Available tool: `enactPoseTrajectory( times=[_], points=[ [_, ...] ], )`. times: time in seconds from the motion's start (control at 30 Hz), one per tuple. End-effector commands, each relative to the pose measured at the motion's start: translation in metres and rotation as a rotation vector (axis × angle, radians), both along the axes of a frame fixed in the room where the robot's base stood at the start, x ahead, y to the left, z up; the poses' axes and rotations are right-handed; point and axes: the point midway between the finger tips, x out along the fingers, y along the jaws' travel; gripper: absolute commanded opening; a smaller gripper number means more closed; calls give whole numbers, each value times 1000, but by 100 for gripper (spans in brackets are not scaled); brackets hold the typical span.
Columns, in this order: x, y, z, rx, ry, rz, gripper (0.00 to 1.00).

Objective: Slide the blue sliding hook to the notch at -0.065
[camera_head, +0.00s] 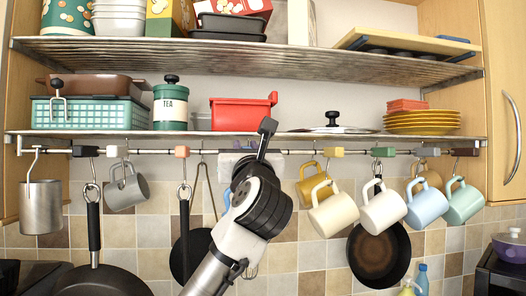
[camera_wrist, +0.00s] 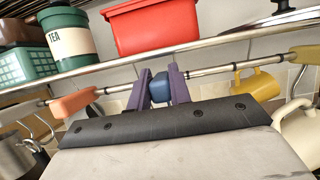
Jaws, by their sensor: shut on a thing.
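The blue sliding hook (camera_wrist: 159,88) shows as a small blue block on the rail in the wrist view. My gripper (camera_wrist: 159,84) is shut on it, with one purple finger on each side. The hook's lower part is hidden behind the gripper body. In the head view my gripper (camera_head: 265,137) reaches up to the rail near its middle, and the blue block cannot be made out there. The metal rail (camera_wrist: 215,68) runs through the block and has darker bands along it; I cannot tell which notch is which.
An orange hook block (camera_wrist: 72,104) sits left of the blue one, and a yellow block (camera_wrist: 305,54) sits farther right. Bare rail lies on both sides. Mugs, including a cream mug (camera_head: 333,213), and pans hang below. The shelf (camera_head: 300,137) runs just above.

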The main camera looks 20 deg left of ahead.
Motion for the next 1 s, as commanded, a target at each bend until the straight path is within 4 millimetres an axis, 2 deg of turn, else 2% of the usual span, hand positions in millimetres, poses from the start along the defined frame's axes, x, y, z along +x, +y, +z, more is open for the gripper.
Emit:
enactPoseTrajectory(
  times=[0.23, 0.27, 0.4, 0.77, 0.87, 1.0],
  points=[
    [-1, -1, 1, 1, -3, 0, 0],
    [-1, -1, 1, 1, -3, 0, 24],
    [0, -1, 1, 2, -2, 0, 42],
    [-4, -4, -2, 2, -4, -1, 42],
    [-14, -10, -8, 4, -5, -1, 42],
    [-36, -26, -21, 5, -5, -1, 42]
  ],
)
